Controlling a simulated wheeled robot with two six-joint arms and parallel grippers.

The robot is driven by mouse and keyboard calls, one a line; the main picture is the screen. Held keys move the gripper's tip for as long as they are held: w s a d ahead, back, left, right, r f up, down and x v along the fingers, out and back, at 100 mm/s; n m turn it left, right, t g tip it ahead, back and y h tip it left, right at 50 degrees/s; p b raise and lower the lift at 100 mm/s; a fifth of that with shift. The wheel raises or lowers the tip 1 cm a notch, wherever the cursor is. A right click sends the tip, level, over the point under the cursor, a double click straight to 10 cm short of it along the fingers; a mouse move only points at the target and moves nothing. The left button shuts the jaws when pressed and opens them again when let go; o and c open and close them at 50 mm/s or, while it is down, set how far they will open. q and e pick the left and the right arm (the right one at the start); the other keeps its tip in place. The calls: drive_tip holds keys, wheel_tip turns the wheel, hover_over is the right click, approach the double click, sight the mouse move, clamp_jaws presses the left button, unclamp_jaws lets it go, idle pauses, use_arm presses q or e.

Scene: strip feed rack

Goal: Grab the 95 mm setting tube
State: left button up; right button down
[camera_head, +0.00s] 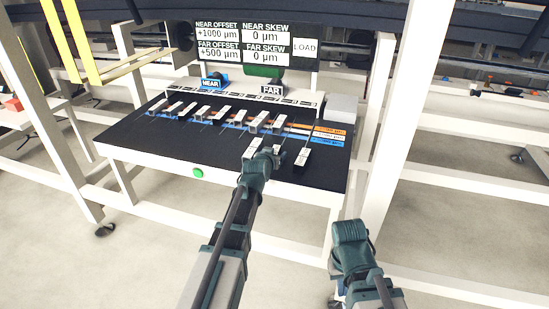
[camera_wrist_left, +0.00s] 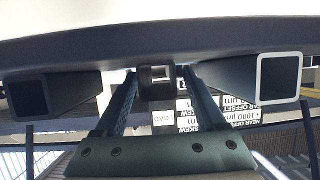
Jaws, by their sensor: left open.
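Several small white-topped pieces lie on the black table. Three sit near my left gripper (camera_head: 267,152): one to its left (camera_head: 255,143), one close by its tip, and a dark one with a white label (camera_head: 302,157) to its right. I cannot read their lengths, so I cannot tell which is the 95 mm setting tube. In the left wrist view my left gripper (camera_wrist_left: 158,88) is open. A small square-ended dark tube (camera_wrist_left: 158,72) shows between its fingers; contact is unclear. Larger square hollow ends show left (camera_wrist_left: 54,94) and right (camera_wrist_left: 278,78). My right gripper (camera_head: 350,235) is at lower right, its fingers hidden.
The black table (camera_head: 180,148) has a white frame and a green button (camera_head: 198,172) at its front. Orange, white and blue strips (camera_head: 328,135) lie at its right. A display panel (camera_head: 250,43) stands behind NEAR and FAR labels. White posts flank the table.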

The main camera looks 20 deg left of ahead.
use_arm(q)
clamp_jaws()
drive_tip(key=shift+r, duration=0.15)
idle(0.4)
